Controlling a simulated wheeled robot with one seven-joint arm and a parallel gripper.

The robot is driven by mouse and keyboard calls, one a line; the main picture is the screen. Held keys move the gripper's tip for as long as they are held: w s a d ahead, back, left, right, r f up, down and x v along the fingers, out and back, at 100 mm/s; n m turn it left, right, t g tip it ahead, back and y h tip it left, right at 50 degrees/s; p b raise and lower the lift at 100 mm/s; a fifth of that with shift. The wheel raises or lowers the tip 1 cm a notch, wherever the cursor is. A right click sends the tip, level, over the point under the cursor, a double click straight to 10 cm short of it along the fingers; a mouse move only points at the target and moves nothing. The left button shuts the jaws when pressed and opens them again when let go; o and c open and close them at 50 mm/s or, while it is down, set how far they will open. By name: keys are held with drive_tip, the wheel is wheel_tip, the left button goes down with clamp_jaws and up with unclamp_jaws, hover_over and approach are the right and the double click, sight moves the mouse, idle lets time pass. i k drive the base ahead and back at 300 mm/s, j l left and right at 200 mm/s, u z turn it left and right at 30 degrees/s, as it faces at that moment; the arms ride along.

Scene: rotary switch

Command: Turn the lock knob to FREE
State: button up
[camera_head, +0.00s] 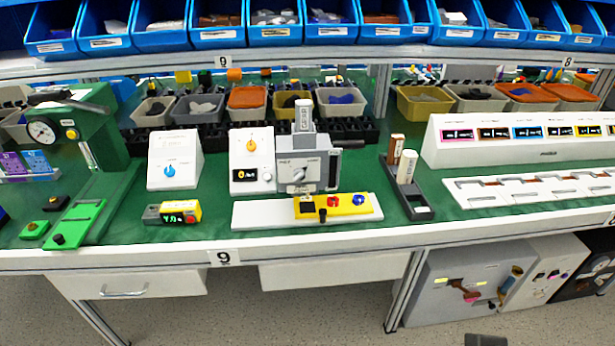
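Several rotary knobs show on the green bench, and their lettering is too small to read, so I cannot tell for sure which is the lock knob. A grey knob (299,175) sits on the front of a grey machine (316,157) at the middle, with small labels around it. An orange knob (251,145) is on the white panel just left of it. A blue knob (169,171) is on a sloped white box (186,154) further left. Nothing touches these knobs. My gripper is not clearly in view.
A white base with a yellow button panel (348,204) lies in front of the grey machine. A dark holder (421,209) with upright blocks stands right. A green press (103,152) stands left. Bins line the back. A dark shape at the bottom edge is unclear.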

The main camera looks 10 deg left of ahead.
sight(299, 174)
drive_tip(key=j+u, duration=0.25)
drive_tip(key=i+j+u, duration=0.25)
drive_tip(key=j, duration=0.15)
drive_tip(key=j+u, duration=0.3)
drive_tip(key=i+j+u, duration=0.25)
drive_tip(key=k+j, duration=0.05)
drive_tip(key=j, duration=0.05)
